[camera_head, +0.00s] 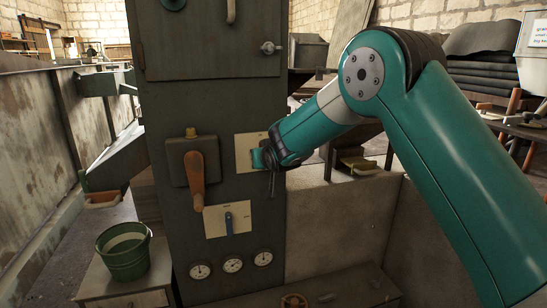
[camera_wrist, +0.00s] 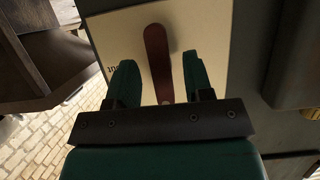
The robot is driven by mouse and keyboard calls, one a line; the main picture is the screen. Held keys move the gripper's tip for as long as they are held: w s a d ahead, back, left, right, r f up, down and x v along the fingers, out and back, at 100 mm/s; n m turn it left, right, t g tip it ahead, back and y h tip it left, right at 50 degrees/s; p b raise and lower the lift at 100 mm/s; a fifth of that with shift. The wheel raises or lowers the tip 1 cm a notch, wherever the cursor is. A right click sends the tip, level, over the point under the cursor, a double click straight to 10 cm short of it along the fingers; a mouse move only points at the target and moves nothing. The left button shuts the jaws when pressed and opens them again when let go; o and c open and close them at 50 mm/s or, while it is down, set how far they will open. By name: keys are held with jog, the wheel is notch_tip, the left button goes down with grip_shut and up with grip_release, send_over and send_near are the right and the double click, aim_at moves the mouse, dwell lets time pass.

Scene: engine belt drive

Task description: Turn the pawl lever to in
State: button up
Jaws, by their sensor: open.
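A cream plate (camera_head: 243,150) is on the front of the dark cabinet, and my gripper (camera_head: 262,158) is right in front of it. In the wrist view a dark red lever (camera_wrist: 156,48), likely the pawl lever, lies over the cream plate (camera_wrist: 205,22). My gripper (camera_wrist: 160,68) is open, with one green finger on each side of the lever. A gap shows between the lever and each finger; I cannot tell how deep the fingers reach. Small lettering, partly hidden by the left finger, shows on the plate. In the head view my gripper hides the lever.
Left of the plate is a box with an orange-brown handle (camera_head: 196,178). Below is another plate with a blue lever (camera_head: 228,222), then several round gauges (camera_head: 233,265). A green bucket (camera_head: 124,251) stands at the lower left. A stone ledge (camera_head: 325,188) is to the right.

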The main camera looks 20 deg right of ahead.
jog(key=v, duration=1.6)
jog(key=shift+f, duration=0.1)
jog(key=s+a+f+n+g+y, duration=0.15)
jog(key=s+g, duration=0.25)
jog(key=s, duration=0.7)
jog(key=s+a+n+g+y, duration=0.1)
jog(key=s+a+n+g, duration=0.3)
jog(key=s, duration=0.7)
jog(key=s+d+f+n+g+y, duration=0.15)
jog(key=s+g, duration=0.35)
jog(key=s, duration=0.6)
notch_tip(320, 180, up, 21)
jog(key=p, duration=2)
jog(key=shift+s+a+f, duration=0.2)
jog(key=shift+s+a, duration=0.15)
jog(key=shift+a, duration=0.05)
jog(key=shift+c, duration=0.4)
